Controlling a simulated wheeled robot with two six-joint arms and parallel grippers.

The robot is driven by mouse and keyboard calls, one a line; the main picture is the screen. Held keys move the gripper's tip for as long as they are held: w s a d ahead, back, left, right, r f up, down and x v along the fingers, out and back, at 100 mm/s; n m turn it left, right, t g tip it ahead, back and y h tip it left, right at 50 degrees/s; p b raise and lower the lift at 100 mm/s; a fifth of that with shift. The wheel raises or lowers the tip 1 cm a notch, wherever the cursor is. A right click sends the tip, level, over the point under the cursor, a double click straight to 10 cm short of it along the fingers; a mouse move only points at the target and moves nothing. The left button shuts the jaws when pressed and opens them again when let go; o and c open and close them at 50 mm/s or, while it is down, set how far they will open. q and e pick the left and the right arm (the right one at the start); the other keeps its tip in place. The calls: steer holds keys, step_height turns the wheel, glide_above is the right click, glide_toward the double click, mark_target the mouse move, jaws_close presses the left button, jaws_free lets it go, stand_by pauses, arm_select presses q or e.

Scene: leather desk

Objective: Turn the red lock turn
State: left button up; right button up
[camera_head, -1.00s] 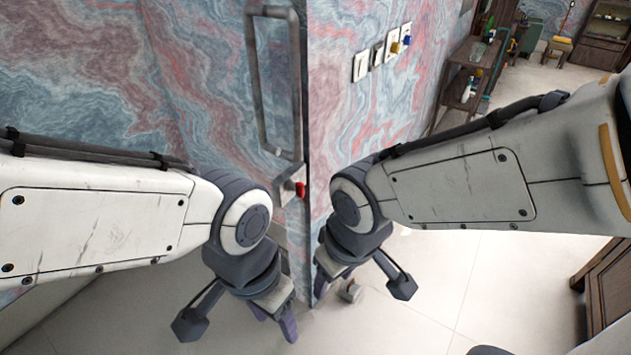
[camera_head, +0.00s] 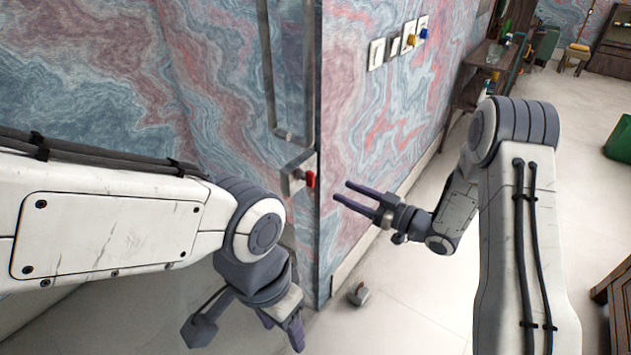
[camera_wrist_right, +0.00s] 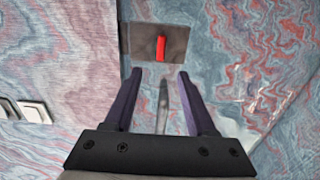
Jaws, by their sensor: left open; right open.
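The red lock turn (camera_head: 310,179) sits on a metal plate (camera_head: 295,172) at the edge of the marbled door, below a long metal handle (camera_head: 313,75). In the right wrist view the red lock turn (camera_wrist_right: 161,48) stands upright on its plate (camera_wrist_right: 140,42), just beyond my fingertips. My right gripper (camera_head: 342,191) is open and empty, pointing left toward the lock, apart from it. Its two fingers frame the lock from below in the wrist view (camera_wrist_right: 160,72). My left gripper (camera_head: 282,335) hangs low in front of the door, open, its fingertips pointing down.
Several switches (camera_head: 395,47) with yellow and blue parts are on the marbled wall to the right. A doorstop-like object (camera_head: 358,293) is on the floor near the door's base. A shelf (camera_head: 470,85) stands farther back.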

mark_target(314, 177)
steer(key=p+x, duration=0.1)
steer(key=x, duration=0.9)
steer(key=shift+a+p, duration=0.15)
steer(key=shift+p, duration=0.2)
jaws_close()
